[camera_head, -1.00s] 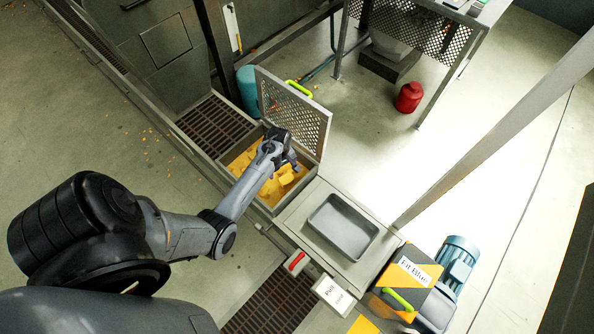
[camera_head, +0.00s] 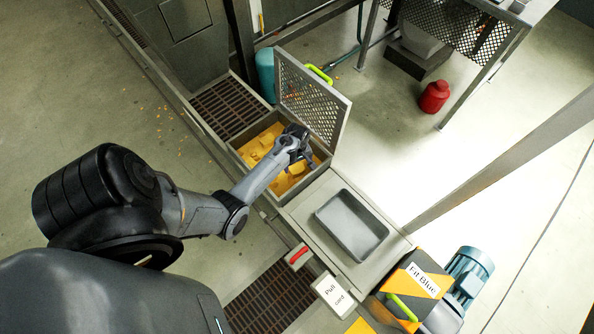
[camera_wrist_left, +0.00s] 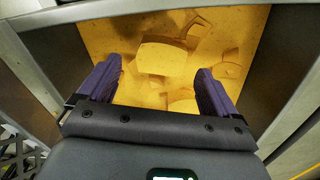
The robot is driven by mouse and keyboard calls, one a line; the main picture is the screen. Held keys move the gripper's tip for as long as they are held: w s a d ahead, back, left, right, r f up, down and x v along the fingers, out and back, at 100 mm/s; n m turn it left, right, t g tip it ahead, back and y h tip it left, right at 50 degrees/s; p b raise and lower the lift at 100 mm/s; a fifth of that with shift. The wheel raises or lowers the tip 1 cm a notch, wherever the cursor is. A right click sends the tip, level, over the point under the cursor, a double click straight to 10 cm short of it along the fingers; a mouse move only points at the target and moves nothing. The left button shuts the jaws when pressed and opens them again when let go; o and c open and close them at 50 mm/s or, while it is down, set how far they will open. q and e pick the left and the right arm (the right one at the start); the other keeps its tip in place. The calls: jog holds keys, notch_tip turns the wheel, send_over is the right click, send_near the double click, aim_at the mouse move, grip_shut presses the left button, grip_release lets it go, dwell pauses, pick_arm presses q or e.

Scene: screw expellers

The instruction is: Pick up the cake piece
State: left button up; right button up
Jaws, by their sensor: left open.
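Several yellow cake pieces lie in a grey metal bin (camera_head: 238,151). In the left wrist view, one blocky cake piece (camera_wrist_left: 162,55) sits between and just beyond my open fingers, on a bed of yellow material. My left gripper (camera_wrist_left: 158,88) has its two purple-dark fingers spread, with nothing held between them. In the head view my left gripper (camera_head: 300,158) is over the right part of the bin and hides some of its contents. Whether the fingers touch any piece cannot be told. My right gripper is not in view.
A perforated lid (camera_head: 315,102) with a green handle stands open at the bin's back side. An empty grey tray (camera_head: 350,225) sits to the right on the housing. The bin walls (camera_wrist_left: 278,60) stand close around the fingers.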

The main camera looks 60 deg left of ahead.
aim_at(297, 169)
pick_arm(q)
notch_tip(297, 169, down, 3)
jog(key=shift+s+f+b, duration=0.15)
jog(key=shift+b, duration=0.7)
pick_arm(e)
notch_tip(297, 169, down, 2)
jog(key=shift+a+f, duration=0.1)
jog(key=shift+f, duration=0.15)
pick_arm(q)
jog(key=c, duration=1.1)
jog(key=shift+r, duration=0.2)
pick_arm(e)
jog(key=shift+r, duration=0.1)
